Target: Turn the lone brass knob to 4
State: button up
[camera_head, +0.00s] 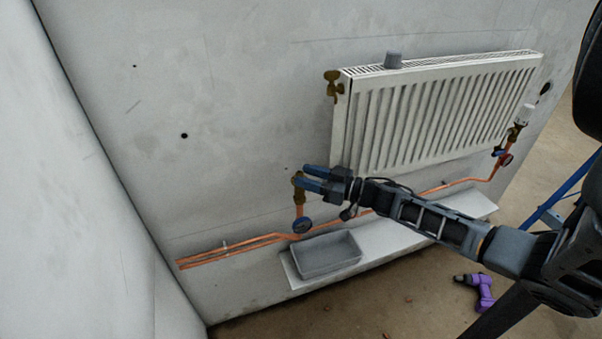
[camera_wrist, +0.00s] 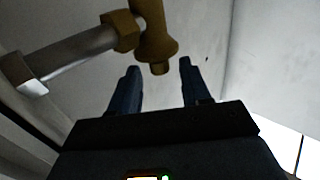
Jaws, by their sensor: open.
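My gripper (camera_head: 307,177) is open beside this valve, fingers pointing left. In the wrist view the brass fitting (camera_wrist: 154,38) lies ahead of my open gripper (camera_wrist: 159,66), its small end showing between the fingertips. Whether they touch cannot be told. A silvery stem (camera_wrist: 75,53) runs left from its nut. Another brass fitting (camera_head: 333,85) sits at the radiator's upper left corner. I see no numbers on any brass part.
The white radiator (camera_head: 440,110) hangs on the wall. A grey tray (camera_head: 328,256) sits on a ledge (camera_head: 415,238). A purple drill (camera_head: 484,292) lies on the floor.

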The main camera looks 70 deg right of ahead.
jog(key=shift+s+a, duration=0.2)
jog(key=shift+s, duration=2.3)
